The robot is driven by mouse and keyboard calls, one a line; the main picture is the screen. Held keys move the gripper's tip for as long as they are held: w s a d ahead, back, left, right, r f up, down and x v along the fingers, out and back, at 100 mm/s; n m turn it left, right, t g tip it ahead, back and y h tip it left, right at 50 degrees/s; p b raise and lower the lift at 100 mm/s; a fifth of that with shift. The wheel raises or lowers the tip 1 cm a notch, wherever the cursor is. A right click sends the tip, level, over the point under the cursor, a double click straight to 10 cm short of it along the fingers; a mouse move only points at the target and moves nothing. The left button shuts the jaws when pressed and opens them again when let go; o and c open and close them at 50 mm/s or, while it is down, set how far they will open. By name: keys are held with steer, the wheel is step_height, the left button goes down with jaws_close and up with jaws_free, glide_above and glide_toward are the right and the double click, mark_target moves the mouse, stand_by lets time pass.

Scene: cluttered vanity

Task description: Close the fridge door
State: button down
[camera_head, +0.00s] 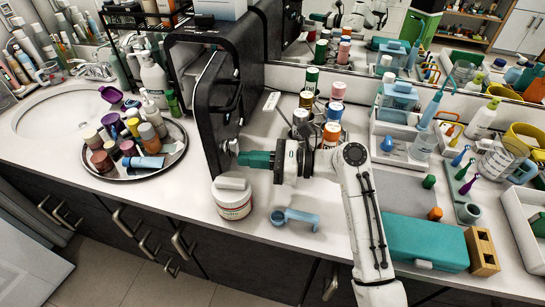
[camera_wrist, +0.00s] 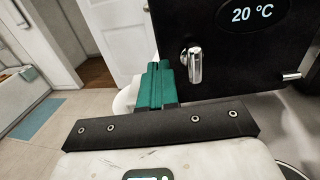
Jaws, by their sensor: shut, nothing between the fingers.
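The small black fridge (camera_head: 255,45) stands on the counter at the back. Its door (camera_head: 208,100) is open and juts toward the counter's front edge. In the wrist view the door's face (camera_wrist: 240,60) fills the upper right, with a "20 °C" display and a silver handle (camera_wrist: 195,66). My gripper (camera_head: 243,158) has teal fingers, shut and empty. It points left at the lower part of the door, from the handle side. In the wrist view the fingertips (camera_wrist: 160,68) are just left of the handle, near the door's free edge. I cannot tell whether they touch the door.
A white jar (camera_head: 233,200) stands below the gripper, close to the door. A light-blue object (camera_head: 294,218) lies near the front edge. Several bottles (camera_head: 331,112) stand behind my arm. A round tray (camera_head: 110,175) of bottles lies left of the door. A teal box (camera_head: 425,240) is at right.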

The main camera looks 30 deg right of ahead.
mark_target(219, 157)
steer(key=shift+x, duration=2.1)
steer(key=shift+a+p, duration=0.15)
steer(key=shift+p, duration=0.15)
steer(key=shift+w+a+r+p, duration=0.1)
steer(key=shift+w+a+p, duration=0.3)
steer(key=shift+a, duration=0.25)
steer(key=w+a+m+t+h+p, duration=0.2)
steer(key=w+a+t+h, duration=0.1)
steer(key=w+a, duration=1)
steer(key=shift+w+d+m+t+h+b, duration=0.55)
steer(key=shift+w+m+h, duration=0.5)
steer(key=shift+w, duration=1.15)
steer(key=shift+w+d+m+t+h+b, duration=0.5)
steer(key=shift+w+m+t+h, duration=0.55)
steer(key=shift+w, duration=1.1)
steer(key=shift+w+d+m+t+h+b, duration=0.35)
steer(key=shift+w+m+h+b, duration=0.4)
steer(key=shift+w+h, duration=1)
steer(key=shift+w+y, duration=0.45)
steer(key=shift+w, duration=0.05)
